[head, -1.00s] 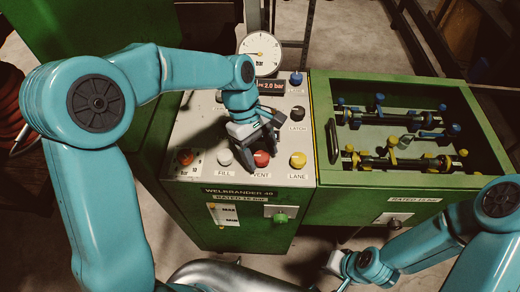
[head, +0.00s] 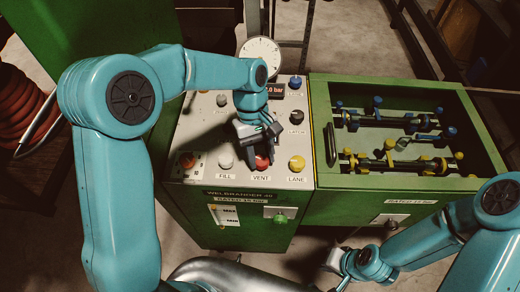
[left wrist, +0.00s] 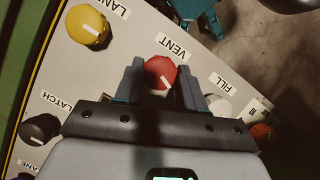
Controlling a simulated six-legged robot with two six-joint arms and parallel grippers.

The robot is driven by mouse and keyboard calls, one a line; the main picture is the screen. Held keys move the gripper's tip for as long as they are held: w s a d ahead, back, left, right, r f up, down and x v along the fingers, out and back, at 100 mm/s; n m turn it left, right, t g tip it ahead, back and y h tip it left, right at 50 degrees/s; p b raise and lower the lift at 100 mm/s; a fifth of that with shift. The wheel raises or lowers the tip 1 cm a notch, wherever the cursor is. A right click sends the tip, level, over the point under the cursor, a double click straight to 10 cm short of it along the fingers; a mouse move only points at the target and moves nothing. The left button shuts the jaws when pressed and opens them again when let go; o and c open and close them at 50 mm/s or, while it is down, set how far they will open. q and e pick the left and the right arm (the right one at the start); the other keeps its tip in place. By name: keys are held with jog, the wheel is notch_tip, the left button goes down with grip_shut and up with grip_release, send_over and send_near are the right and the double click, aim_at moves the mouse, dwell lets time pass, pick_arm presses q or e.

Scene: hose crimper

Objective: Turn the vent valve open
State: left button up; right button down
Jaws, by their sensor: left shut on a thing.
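The vent valve is a red knob (head: 262,162) above the VENT label on the front row of the sloped panel. In the left wrist view the red knob (left wrist: 160,73) shows a white pointer line on its face. My left gripper (head: 255,158) is shut on this knob, with one finger (left wrist: 132,82) on each side of it. The fingers partly cover the knob in the head view. My right gripper (head: 335,264) is low at the right, away from the panel, and its fingers are too small to read.
A white FILL knob (head: 225,160) and a yellow LANE knob (head: 297,163) flank the vent knob closely. A black LATCH knob (head: 297,117) is behind. A round gauge (head: 260,56) stands at the panel's back. A green tray (head: 400,184) with hose fittings is at right.

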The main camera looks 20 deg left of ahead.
pick_arm(q)
jog(key=m, duration=0.2)
jog(key=m+y+p, duration=0.1)
jog(key=shift+d+r+m+g, duration=0.15)
jog(key=shift+m+g, duration=0.15)
jog(key=shift+m, duration=0.1)
jog(key=m+y, duration=0.1)
jog(key=m, duration=0.1)
jog(key=shift+w+d+m+p, duration=0.1)
jog(key=shift+m+p, duration=0.2)
jog(key=shift+p, duration=0.1)
jog(key=m+y, duration=0.1)
jog(key=m, duration=0.2)
jog(key=shift+d+m+y, duration=0.1)
jog(key=shift+m+y, duration=0.2)
jog(key=shift+y, duration=0.1)
jog(key=shift+m+y, duration=0.7)
jog(key=shift+m, duration=1.1)
jog(key=o, duration=1)
jog(key=shift+o, duration=0.2)
